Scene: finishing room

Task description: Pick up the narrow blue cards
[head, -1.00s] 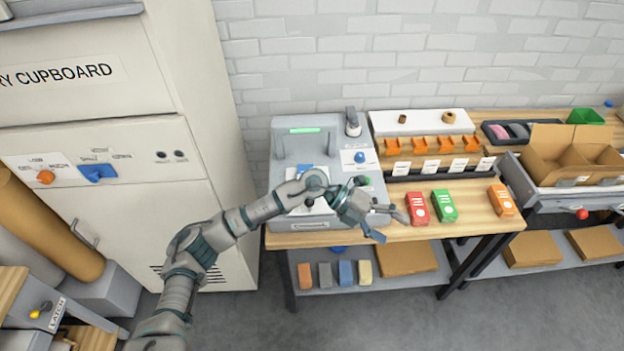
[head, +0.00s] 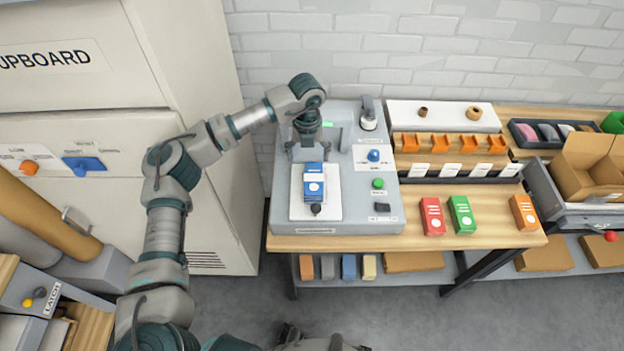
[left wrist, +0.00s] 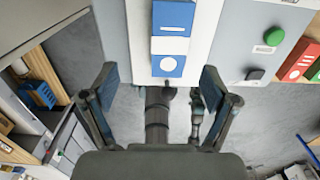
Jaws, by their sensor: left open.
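The narrow blue cards show as one blue and white pack (head: 314,184) with a white band and a white dot. It lies on the white plate (head: 329,210) of the grey machine at the left end of the bench. My left gripper (head: 309,156) points down at the far end of the pack and partly hides that end. In the left wrist view the pack (left wrist: 169,64) lies ahead, between the lines of the two spread fingers (left wrist: 160,90). Nothing is held between them.
The grey machine (head: 281,213) has a blue knob, a green button and a dark switch at its right. Red (head: 432,216), green (head: 462,215) and orange (head: 524,212) packs lie on the bench to the right. A tall cupboard (head: 80,120) stands close at the left.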

